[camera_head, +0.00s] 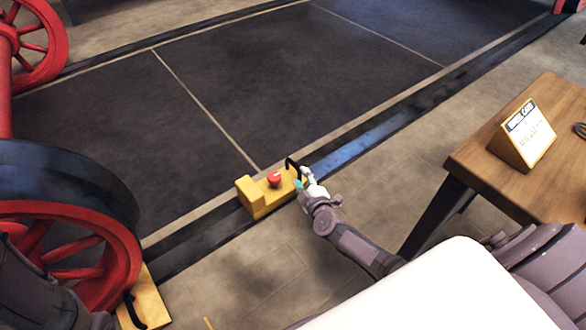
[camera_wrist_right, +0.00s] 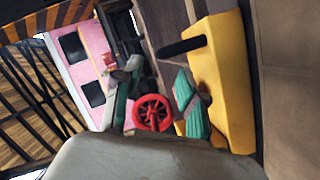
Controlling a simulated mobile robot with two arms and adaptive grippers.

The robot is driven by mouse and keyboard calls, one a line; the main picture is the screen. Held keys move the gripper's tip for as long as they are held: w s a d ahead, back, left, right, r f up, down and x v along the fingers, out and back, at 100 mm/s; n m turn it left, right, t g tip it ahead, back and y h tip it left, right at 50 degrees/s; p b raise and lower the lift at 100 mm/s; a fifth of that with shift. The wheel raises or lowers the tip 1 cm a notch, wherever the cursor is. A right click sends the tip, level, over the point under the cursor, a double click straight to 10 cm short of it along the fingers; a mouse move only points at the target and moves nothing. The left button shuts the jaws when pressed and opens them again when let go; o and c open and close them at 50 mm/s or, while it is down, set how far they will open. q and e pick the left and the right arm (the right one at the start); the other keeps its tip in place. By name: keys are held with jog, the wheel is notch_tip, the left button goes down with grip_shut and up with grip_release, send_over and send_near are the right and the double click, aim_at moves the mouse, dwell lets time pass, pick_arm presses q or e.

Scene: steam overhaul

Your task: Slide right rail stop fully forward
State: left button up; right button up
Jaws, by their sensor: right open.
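The yellow rail stop (camera_head: 256,199) sits on the dark rail, with a red knob (camera_head: 274,178) on top and a black curved handle (camera_head: 293,168) at its right end. My right gripper (camera_head: 303,181) is at that end, close to the handle. In the right wrist view the green finger pads (camera_wrist_right: 157,102) are apart, and the yellow stop (camera_wrist_right: 225,75) and its black handle (camera_wrist_right: 182,47) lie just beside and beyond them. I cannot tell whether the handle is between the fingers. My left arm shows at the lower left, but its gripper is not seen.
A large red spoked wheel (camera_head: 85,257) stands at the left, with a second yellow block (camera_head: 148,300) below it. The rail (camera_head: 370,135) to the upper right of the stop is clear. A wooden table (camera_head: 500,185) with a sign (camera_head: 527,135) stands at the right.

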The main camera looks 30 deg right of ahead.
aim_at(294, 164)
jog(key=b+x, duration=0.4)
jog(key=x, duration=0.3)
jog(key=shift+w+f+b, duration=0.2)
jog(key=shift+b, duration=0.2)
jog(key=shift+w, duration=0.5)
grip_shut()
jog(key=shift+r, duration=0.1)
